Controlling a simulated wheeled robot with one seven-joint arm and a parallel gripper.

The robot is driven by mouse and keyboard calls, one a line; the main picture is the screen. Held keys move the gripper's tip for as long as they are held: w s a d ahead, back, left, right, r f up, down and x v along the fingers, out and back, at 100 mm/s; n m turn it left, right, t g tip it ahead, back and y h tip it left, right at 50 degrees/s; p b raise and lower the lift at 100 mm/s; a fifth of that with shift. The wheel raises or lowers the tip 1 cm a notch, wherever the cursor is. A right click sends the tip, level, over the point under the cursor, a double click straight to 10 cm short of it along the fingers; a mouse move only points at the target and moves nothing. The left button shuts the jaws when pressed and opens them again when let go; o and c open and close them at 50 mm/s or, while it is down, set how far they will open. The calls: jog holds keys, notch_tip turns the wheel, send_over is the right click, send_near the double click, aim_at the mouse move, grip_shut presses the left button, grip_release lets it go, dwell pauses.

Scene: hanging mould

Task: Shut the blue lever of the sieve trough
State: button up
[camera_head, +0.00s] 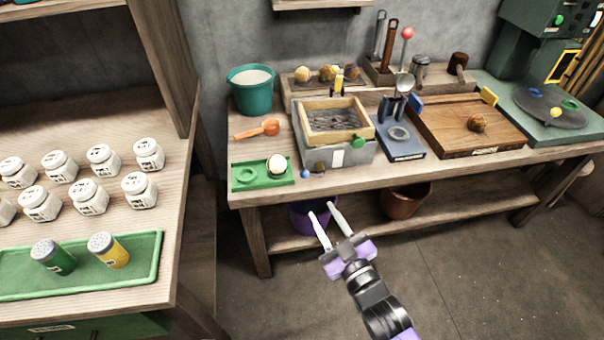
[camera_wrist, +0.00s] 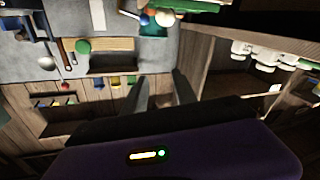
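The sieve trough (camera_head: 318,158) is a grey box with a white label and a wooden-framed sieve (camera_head: 335,118) on top. It stands near the front edge of the workbench. A small blue knob (camera_head: 305,173), which looks like the blue lever's end, shows at its lower front left; how far the lever is turned is too small to tell. The blue knob also shows in the wrist view (camera_wrist: 145,20). A green knob (camera_head: 359,142) is at the trough's front right. My gripper (camera_head: 322,209) is open and empty, in front of and below the bench edge, apart from the trough.
A green tray (camera_head: 246,183) with a white ball (camera_head: 277,164) sits left of the trough. A blue stand (camera_head: 402,151) and a wooden board (camera_head: 455,140) are right of it. A purple bucket (camera_head: 305,216) and a brown pot (camera_head: 405,202) stand on the shelf below.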

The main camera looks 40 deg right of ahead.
aim_at(306, 177)
jog(key=w+d+f+n, duration=0.1)
jog(key=w+d+f, duration=0.1)
jog(key=w, duration=0.2)
jog(key=w+d+f+n, duration=0.1)
jog(key=w+d+f, duration=0.2)
jog(key=w, duration=0.1)
jog(key=w+d+f+n+g, duration=0.1)
jog(key=w+d+f+n, duration=0.1)
jog(key=w+d, duration=0.1)
jog(key=shift+w+d+f+h, duration=0.2)
jog(key=shift+w+f+h, duration=0.05)
jog(key=shift+w+h, duration=0.15)
jog(key=b+x, duration=0.1)
jog(key=x, duration=0.5)
jog(key=shift+w+d, duration=0.1)
jog(key=shift+w, duration=0.2)
grip_shut()
dwell(0.4)
